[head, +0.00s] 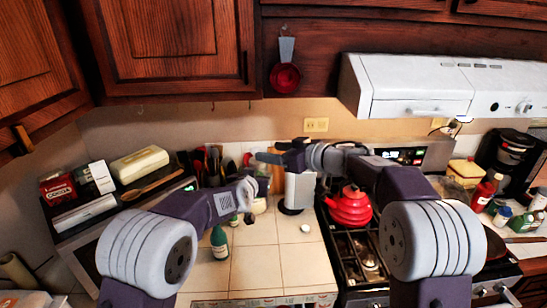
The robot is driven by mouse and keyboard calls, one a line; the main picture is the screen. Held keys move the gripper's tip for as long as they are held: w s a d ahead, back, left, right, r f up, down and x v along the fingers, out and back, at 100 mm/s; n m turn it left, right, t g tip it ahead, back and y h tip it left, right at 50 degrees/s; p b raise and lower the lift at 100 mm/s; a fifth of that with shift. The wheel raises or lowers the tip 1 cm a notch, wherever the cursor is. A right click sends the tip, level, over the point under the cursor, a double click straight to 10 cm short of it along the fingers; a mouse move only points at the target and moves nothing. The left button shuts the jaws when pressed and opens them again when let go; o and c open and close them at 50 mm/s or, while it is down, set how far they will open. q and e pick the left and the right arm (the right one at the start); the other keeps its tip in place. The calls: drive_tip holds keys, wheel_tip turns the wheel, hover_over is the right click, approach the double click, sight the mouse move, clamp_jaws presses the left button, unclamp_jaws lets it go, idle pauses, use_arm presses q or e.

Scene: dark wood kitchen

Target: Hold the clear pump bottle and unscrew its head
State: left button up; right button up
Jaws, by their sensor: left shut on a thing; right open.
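My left gripper (252,189) is low over the tiled counter and is shut on a small pale, clear-looking bottle (259,205). The gripper and wrist cover much of the bottle, and its pump head cannot be made out clearly. My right gripper (272,153) is open, higher up and slightly to the right of the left gripper. Its fingers point left and look empty, apart from the bottle.
A green bottle (219,242) stands on the counter, with a small white round thing (305,228) to its right. A silver canister (299,190) stands behind. A red kettle (350,207) sits on the stove (361,262). The front counter tiles are mostly clear.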

sight(257, 149)
use_arm(q)
drive_tip(key=shift+s+a+r, duration=0.1)
drive_tip(key=shift+s+r, duration=0.05)
drive_tip(key=shift+s+a, duration=0.1)
drive_tip(key=shift+s, duration=0.05)
drive_tip(key=shift+w+f+b, duration=0.25)
drive_tip(key=shift+f+b, duration=0.05)
use_arm(e)
drive_tip(key=x, duration=0.6)
drive_tip(key=shift+s+a, duration=0.1)
use_arm(q)
drive_tip(key=shift+s+r, duration=0.1)
drive_tip(key=shift+s, duration=0.1)
use_arm(e)
drive_tip(key=shift+a, duration=0.5)
drive_tip(key=shift+w, duration=0.25)
drive_tip(key=shift+c, duration=1)
clamp_jaws()
drive_tip(key=shift+d, duration=0.15)
